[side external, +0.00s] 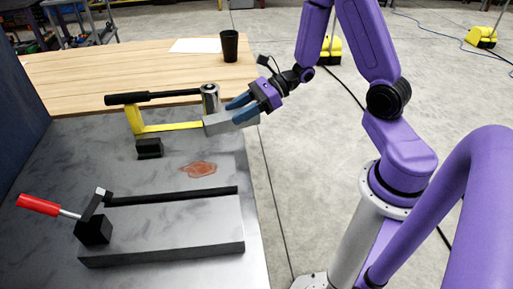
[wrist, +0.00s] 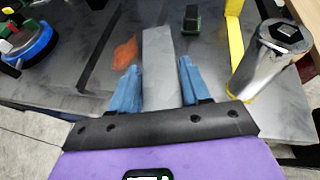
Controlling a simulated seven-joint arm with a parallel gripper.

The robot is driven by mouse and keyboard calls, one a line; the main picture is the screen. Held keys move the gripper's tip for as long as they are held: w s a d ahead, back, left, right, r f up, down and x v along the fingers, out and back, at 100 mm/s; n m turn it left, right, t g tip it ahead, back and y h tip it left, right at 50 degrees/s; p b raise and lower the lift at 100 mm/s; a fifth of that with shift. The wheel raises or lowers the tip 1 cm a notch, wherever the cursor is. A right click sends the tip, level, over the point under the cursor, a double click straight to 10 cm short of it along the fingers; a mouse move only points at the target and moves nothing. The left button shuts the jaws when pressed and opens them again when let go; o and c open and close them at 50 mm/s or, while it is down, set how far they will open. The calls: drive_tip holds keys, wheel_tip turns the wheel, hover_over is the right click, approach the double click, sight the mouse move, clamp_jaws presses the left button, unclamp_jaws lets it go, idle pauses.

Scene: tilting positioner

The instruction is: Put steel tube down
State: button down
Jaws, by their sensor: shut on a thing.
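The steel tube appears to be the plain light grey bar (side external: 218,124) between my gripper's fingers, near the right edge of the grey metal table. In the wrist view the grey bar (wrist: 158,45) runs lengthwise away from me between the two blue fingers. My gripper (side external: 236,112) is shut on it, and the fingers also show in the wrist view (wrist: 158,80). The near end of the bar is hidden by the gripper. I cannot tell whether the bar touches the table.
A shiny steel cylinder (side external: 210,97) with a black handle (side external: 150,97) stands close to the bar, beside a yellow bracket (side external: 165,128). A small black block (side external: 149,148), a reddish stain (side external: 198,169) and a grey plate (side external: 170,232) with a red-handled clamp (side external: 40,205) lie nearer.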

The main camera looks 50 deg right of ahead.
drive_tip(key=d, duration=0.1)
drive_tip(key=d+f, duration=0.1)
drive_tip(key=d+m+t, duration=0.1)
drive_tip(key=shift+w+d+f+h, duration=0.15)
drive_tip(key=shift+w+f+h, duration=0.05)
drive_tip(key=shift+w+h, duration=0.1)
idle(0.9)
drive_tip(key=w+a+n+g+y, duration=0.2)
drive_tip(key=w+a+n+g, duration=0.1)
drive_tip(key=w+a, duration=0.4)
drive_tip(key=shift+s+d+f, duration=0.1)
drive_tip(key=shift+f, duration=1.45)
drive_tip(key=shift+s+d+f, duration=0.1)
drive_tip(key=shift+f, duration=1.4)
drive_tip(key=shift+f, duration=0.6)
drive_tip(key=shift+c, duration=2.3)
unclamp_jaws()
drive_tip(key=shift+f+h, duration=0.1)
drive_tip(key=shift+h, duration=0.2)
